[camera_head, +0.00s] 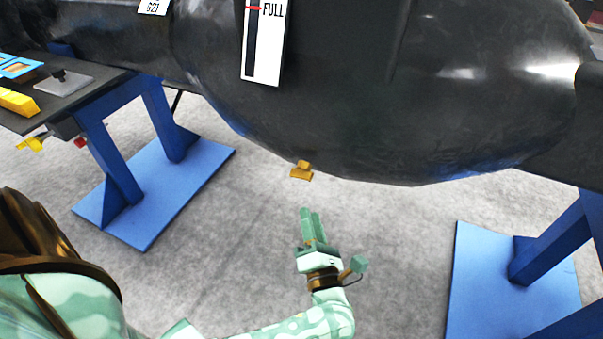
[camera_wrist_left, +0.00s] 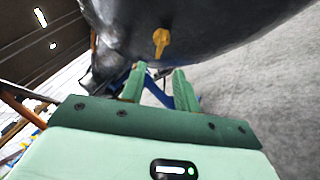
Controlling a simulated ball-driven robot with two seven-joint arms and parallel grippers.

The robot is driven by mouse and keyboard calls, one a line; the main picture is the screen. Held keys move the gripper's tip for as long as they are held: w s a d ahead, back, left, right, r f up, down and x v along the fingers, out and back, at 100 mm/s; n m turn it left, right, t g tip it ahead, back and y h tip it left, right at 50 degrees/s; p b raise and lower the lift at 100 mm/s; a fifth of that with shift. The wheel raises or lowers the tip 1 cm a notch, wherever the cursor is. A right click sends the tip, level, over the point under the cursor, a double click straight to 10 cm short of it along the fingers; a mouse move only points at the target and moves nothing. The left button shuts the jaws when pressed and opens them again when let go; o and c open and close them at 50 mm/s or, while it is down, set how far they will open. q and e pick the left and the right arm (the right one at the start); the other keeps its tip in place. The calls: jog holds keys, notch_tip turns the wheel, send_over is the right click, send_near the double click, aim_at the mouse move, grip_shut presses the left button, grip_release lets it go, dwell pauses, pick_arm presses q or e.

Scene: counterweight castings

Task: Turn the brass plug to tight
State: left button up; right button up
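The brass plug (camera_head: 302,170) sticks out of the underside of the big black casting (camera_head: 400,110) in the head view. It also shows in the left wrist view (camera_wrist_left: 161,41), hanging from the casting just beyond my fingertips. My left gripper (camera_head: 311,213) is below the plug and apart from it. In the left wrist view my left gripper (camera_wrist_left: 160,78) has its two green fingers spread with nothing between them. A white gauge strip (camera_head: 265,40) marked FULL, with a red line near its top, is on the casting. My right gripper is not in view.
Blue stands with flat base plates (camera_head: 150,200) (camera_head: 500,290) hold the casting at left and right. A dark bench (camera_head: 60,95) with yellow and blue items is at the upper left. The grey floor between the stands is clear.

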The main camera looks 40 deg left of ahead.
aim_at(301, 173)
pick_arm(q)
jog(key=b+x, duration=0.1)
jog(key=x, duration=1.1)
jog(key=shift+a+f+b, duration=0.1)
jog(key=shift+b, duration=0.25)
jog(key=c, duration=0.6)
